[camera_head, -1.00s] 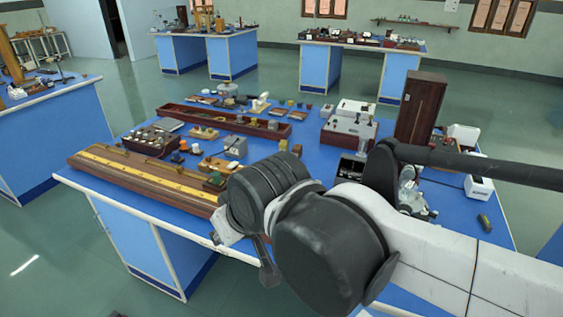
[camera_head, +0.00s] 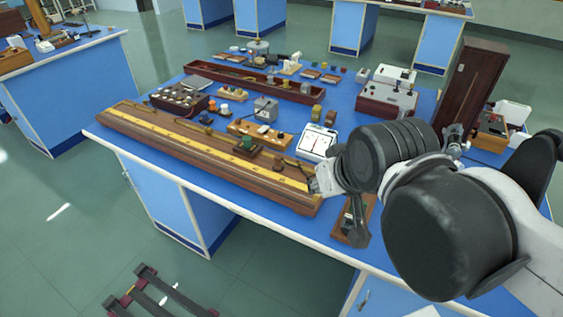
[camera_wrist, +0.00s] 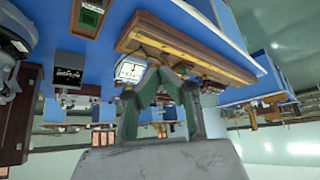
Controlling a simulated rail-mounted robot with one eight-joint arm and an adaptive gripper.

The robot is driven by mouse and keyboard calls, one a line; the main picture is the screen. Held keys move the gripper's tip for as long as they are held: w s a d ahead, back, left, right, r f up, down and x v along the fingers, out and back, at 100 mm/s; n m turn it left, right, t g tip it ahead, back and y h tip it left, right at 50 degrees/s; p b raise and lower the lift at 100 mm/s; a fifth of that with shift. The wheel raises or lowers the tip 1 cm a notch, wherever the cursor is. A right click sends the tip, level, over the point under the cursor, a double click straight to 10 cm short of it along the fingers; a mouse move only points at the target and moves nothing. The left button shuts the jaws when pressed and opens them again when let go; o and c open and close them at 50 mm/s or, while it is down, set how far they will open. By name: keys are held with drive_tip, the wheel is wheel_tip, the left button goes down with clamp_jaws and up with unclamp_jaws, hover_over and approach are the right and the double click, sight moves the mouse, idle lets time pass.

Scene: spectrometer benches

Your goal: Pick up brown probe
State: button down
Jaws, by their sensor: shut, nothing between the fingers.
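A long wooden board with a yellow scale strip (camera_head: 180,150) lies along the near edge of the blue bench; it also shows, tilted, in the wrist view (camera_wrist: 190,48). In the head view my wrist hangs near the board's right end, and the fingertips are hard to make out there.
Behind the board are a brown knob box (camera_head: 180,101), a grey block (camera_head: 265,108), a white-faced meter (camera_head: 317,142) and a long red-brown tray (camera_head: 245,79). A tall brown cabinet (camera_head: 470,85) stands at right.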

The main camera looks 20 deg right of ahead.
idle(0.4)
drive_tip(key=c, duration=1.6)
unclamp_jaws()
